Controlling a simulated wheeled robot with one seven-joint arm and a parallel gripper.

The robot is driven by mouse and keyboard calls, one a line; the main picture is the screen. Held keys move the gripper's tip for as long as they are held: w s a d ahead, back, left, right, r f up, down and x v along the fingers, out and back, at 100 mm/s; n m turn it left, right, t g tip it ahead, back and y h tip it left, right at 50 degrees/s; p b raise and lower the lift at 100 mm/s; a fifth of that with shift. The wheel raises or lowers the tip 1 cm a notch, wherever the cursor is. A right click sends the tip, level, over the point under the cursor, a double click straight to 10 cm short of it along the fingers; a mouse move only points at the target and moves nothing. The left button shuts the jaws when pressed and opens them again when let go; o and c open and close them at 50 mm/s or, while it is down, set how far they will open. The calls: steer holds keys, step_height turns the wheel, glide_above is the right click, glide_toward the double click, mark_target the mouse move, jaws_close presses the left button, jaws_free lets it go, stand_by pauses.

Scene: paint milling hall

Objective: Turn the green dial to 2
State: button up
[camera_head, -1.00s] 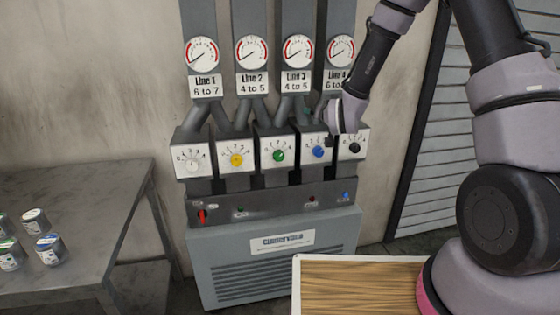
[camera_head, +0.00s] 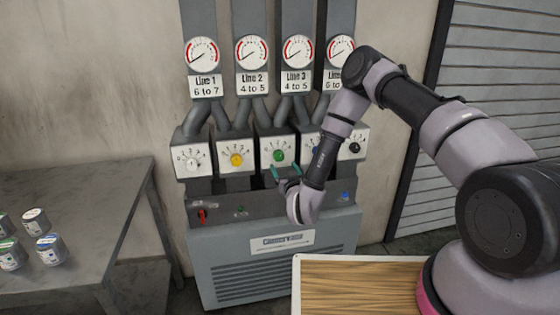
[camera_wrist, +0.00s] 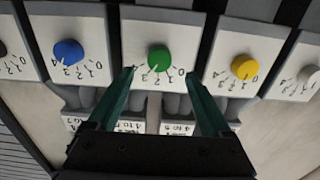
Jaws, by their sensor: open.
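The green dial (camera_head: 279,155) sits on the middle white-faced box of the row. In the wrist view the green dial (camera_wrist: 159,57) is near the centre, and the picture is upside down. Its white mark points toward the numbers, slightly to the left of straight down. I cannot tell exactly which number it meets. My gripper (camera_head: 286,170) is in front of and just below the green dial in the head view. In the wrist view my gripper (camera_wrist: 160,73) is open and empty, its teal fingertips apart on either side, short of the dial. No contact is visible.
The yellow dial (camera_head: 236,159) and the blue dial (camera_wrist: 68,52) flank the green one closely. A white dial (camera_head: 193,164) and a black dial (camera_head: 355,147) are at the ends. A control ledge (camera_head: 262,205) with a red switch (camera_head: 202,216) juts out below. A table (camera_head: 95,195) with cans stands left.

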mark_target(279, 158)
steer(key=x, duration=0.6)
steer(key=shift+w, duration=0.4)
jaws_close()
